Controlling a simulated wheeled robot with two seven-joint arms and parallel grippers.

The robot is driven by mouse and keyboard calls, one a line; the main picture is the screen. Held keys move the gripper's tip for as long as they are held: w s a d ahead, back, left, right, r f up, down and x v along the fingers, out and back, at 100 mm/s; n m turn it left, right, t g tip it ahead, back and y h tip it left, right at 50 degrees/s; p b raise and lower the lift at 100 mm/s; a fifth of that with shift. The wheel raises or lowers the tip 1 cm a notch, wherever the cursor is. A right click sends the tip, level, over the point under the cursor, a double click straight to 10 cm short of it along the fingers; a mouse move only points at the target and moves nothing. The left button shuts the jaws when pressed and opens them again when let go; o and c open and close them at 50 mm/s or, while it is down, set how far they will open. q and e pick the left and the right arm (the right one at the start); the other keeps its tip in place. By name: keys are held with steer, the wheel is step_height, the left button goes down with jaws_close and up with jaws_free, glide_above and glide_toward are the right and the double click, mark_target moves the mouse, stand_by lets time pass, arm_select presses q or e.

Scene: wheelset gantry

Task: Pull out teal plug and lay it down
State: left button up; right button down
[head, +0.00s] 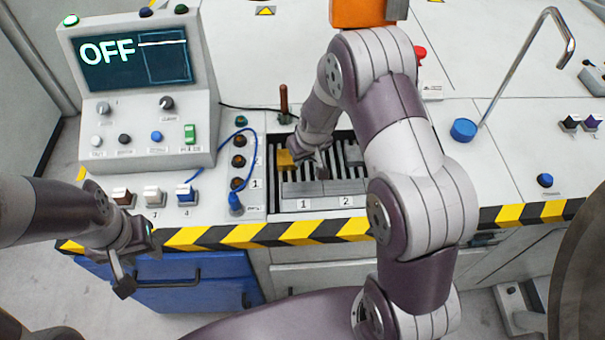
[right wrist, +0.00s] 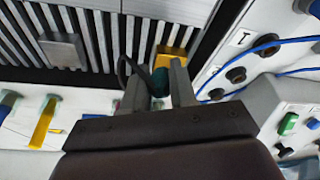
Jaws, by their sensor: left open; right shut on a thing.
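The teal plug (right wrist: 160,82) shows in the right wrist view between the two fingers of my right gripper (right wrist: 158,88), which is shut on it. A dark cable loop runs beside it. In the head view my right gripper (head: 312,160) is over the slotted bay of the bench, and I cannot make out the plug there. Whether the plug is clear of any socket cannot be told. My left gripper (head: 138,264) is open and empty in front of the striped bench edge, at the lower left.
A yellow block (head: 284,159) lies on the slotted bay (head: 275,190), close to my right gripper. A socket strip (head: 252,200) with a blue cable and plug (head: 236,202) stands left of the bay. The console (head: 140,90) reads OFF.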

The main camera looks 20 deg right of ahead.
steer(key=d+f+m+t+b, duration=0.1)
steer(key=d, duration=0.1)
steer(key=w+d+f+m+t+h+b, duration=0.1)
steer(key=d, duration=0.1)
steer(key=d+f+m+b, duration=0.1)
steer(key=d+m, duration=0.1)
steer(key=shift+w+f+t+h, duration=0.3)
steer(key=shift+f+t+h, duration=0.1)
steer(key=shift+d+m, duration=0.2)
steer(key=shift+m, duration=0.1)
arm_select(q)
step_height(320, 180, down, 6)
steer(key=shift+s+r, duration=0.15)
steer(key=shift+r, duration=0.1)
arm_select(e)
steer(key=shift+r, duration=0.15)
step_height(320, 180, down, 6)
steer(key=b, duration=0.5)
arm_select(q)
step_height(320, 180, down, 5)
steer(key=shift+f, duration=0.1)
arm_select(e)
steer(key=c, duration=0.8)
jaws_free()
